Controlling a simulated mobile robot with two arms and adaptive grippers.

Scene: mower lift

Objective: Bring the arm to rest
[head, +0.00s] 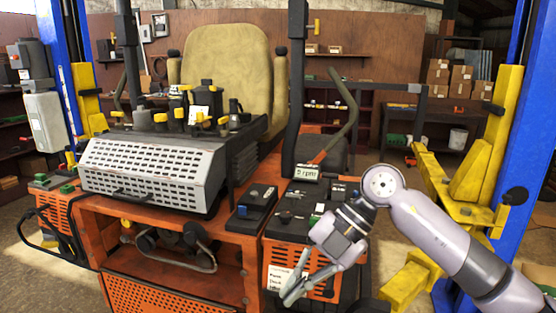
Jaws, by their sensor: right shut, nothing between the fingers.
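My right arm (440,232) comes in from the lower right. It bends at a round joint and turns down and left. My right gripper (290,295) hangs in front of the mower's orange right-hand box, its fingers pointing down and left. It is shut and holds nothing. It partly covers a white label (279,277) on the box; I cannot tell whether it touches it. My left gripper does not show.
The orange mower (175,240) fills the left and middle, with a grey perforated cover (150,172) and a tan seat (226,68). A black control panel (295,210) lies close behind my right gripper. A yellow lift post (493,140) stands right.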

